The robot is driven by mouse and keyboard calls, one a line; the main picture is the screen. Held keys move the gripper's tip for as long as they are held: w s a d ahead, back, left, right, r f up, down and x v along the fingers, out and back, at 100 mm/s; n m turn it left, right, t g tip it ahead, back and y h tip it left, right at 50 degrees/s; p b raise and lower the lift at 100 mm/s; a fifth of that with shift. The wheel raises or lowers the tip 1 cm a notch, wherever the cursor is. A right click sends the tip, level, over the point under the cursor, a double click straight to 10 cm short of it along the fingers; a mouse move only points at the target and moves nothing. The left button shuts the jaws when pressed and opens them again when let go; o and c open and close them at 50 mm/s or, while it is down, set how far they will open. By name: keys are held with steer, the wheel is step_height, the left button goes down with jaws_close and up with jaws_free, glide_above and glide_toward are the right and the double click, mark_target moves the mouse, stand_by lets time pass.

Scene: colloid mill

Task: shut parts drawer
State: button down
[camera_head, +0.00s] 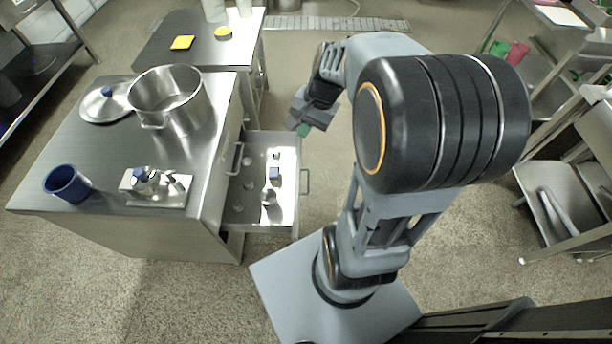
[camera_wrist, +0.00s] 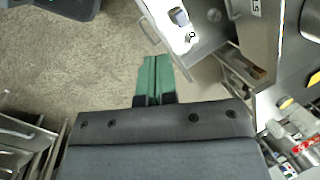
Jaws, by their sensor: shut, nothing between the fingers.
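The parts drawer (camera_head: 235,212) is pulled out from the right side of the steel cabinet in the head view. Several small parts lie in it, one with a blue block. Its handle (camera_head: 305,182) is on the front panel, facing right. My gripper (camera_head: 303,130) is near the drawer's far front corner in the head view, apart from the handle. In the wrist view its green fingertips (camera_wrist: 153,75) are together and empty. Whether the gripper touches the drawer cannot be told.
The cabinet top (camera_head: 95,150) carries a large pot (camera_head: 168,100), a lid (camera_head: 104,104), a blue cup (camera_head: 67,184) and a small metal device (camera_head: 155,187). Another steel table (camera_head: 205,50) stands behind. A rack (camera_head: 560,190) stands at right. Floor right of the drawer is open up to my base.

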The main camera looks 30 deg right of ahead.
steer(key=w+d+f+m+t+y+b, duration=0.25)
steer(key=d+f+m+b, duration=0.5)
steer(key=f, duration=0.55)
steer(key=w+d+f+m+t+y+b, duration=0.1)
steer(key=w+d+f+m+y+b, duration=0.15)
steer(key=d+f+m+b, duration=0.8)
steer(key=w+a+f+n, duration=0.4)
steer(key=a+f, duration=0.5)
steer(key=a, duration=0.3)
steer(key=shift+w+f, duration=0.4)
steer(key=shift+w, duration=0.2)
steer(key=shift+a, duration=0.1)
